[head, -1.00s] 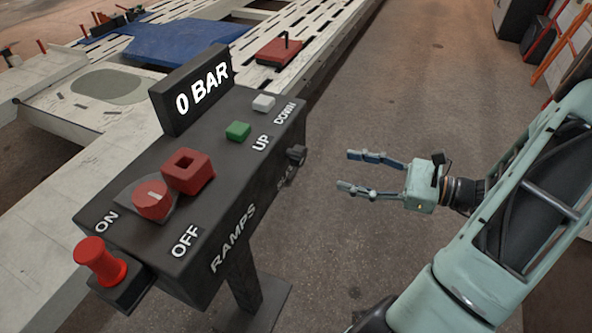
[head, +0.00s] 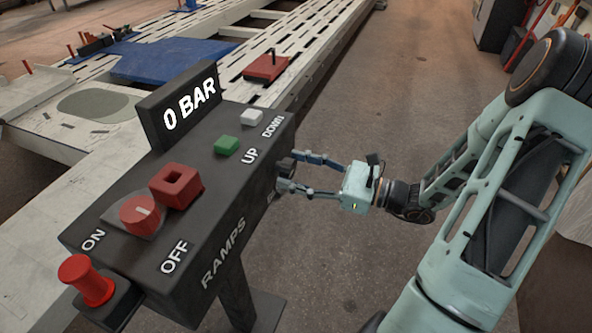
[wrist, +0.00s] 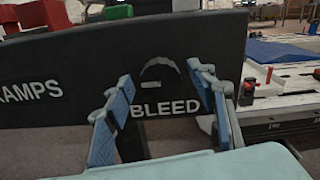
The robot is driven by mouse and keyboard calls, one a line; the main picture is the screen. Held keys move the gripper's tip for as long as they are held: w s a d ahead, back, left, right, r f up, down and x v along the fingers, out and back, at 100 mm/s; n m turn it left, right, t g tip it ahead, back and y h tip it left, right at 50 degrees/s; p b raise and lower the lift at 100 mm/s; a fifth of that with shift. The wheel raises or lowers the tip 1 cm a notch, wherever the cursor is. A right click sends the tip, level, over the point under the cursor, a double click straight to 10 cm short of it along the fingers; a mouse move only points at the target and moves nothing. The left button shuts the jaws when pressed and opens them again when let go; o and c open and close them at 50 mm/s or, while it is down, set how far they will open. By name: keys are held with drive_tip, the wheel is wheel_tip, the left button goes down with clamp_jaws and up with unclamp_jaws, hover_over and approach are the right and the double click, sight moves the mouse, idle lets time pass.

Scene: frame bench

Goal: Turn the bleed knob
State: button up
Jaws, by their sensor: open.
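The bleed knob (wrist: 158,71) is a dark round knob on the side face of the black control box (head: 215,185), above the white BLEED lettering (wrist: 165,109). In the wrist view its outline is faint against the dark panel. My gripper (head: 289,170) is open at that side face. In the wrist view its fingertips (wrist: 161,84) stand one to the left and one to the right of the knob, with a gap on both sides. In the head view the fingers partly hide the knob. I cannot tell whether the tips reach past its front.
The box top carries a red rotary switch (head: 141,214), a red square guard (head: 177,184), a green button (head: 227,145), a white button (head: 251,117) and the 0 BAR display (head: 183,104). A red mushroom button (head: 86,280) sits at the near corner. Open floor (head: 370,90) lies to the right.

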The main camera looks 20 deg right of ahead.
drive_tip(key=shift+a, duration=0.1)
drive_tip(key=c, duration=1.2)
drive_tip(key=shift+o, duration=0.2)
